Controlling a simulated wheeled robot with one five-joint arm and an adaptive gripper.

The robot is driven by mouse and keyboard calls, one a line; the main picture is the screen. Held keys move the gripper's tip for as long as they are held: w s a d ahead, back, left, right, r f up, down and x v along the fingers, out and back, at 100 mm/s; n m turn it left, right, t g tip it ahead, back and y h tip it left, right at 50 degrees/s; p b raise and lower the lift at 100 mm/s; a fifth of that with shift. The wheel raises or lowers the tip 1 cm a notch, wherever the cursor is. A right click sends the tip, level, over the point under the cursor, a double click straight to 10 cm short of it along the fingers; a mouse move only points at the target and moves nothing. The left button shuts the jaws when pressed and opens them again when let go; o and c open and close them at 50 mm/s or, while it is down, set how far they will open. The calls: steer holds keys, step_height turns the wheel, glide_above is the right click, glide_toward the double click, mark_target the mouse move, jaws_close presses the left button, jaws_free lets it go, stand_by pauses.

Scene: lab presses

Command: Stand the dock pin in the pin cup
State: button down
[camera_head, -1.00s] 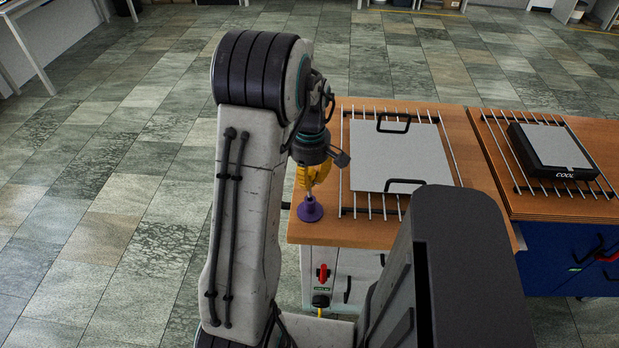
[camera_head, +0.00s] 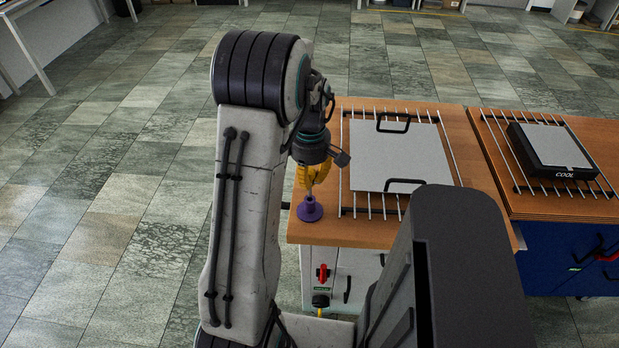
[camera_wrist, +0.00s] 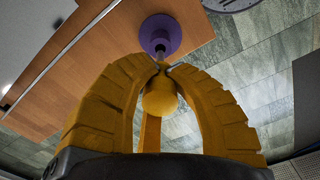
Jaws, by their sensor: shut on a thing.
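My yellow-fingered gripper (camera_head: 315,180) is over the left front part of the wooden bench top, just above the purple pin cup (camera_head: 309,209). In the wrist view my gripper (camera_wrist: 161,70) is shut on the dock pin, with its round yellow knob (camera_wrist: 159,97) between the fingers. The pin's thin metal shaft (camera_wrist: 160,56) points at the middle of the purple cup (camera_wrist: 165,25). In the head view the shaft shows between fingers and cup. The lower end meets the dark centre of the cup; how deep it sits I cannot tell.
A grey plate with two black handles (camera_head: 395,155) lies on a metal rack right of the cup. A black block marked COOL (camera_head: 552,160) sits on another rack farther right. The bench's left edge (camera_head: 290,225) is close to the cup. A red switch (camera_head: 322,272) is on the front.

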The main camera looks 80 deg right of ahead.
mark_target(310, 196)
steer(key=shift+f+b, duration=2.35)
steer(key=shift+f, duration=0.55)
stand_by(0.4)
steer(key=c, duration=1.1)
jaws_free()
steer(key=shift+r, duration=0.1)
steer(key=shift+r, duration=6)
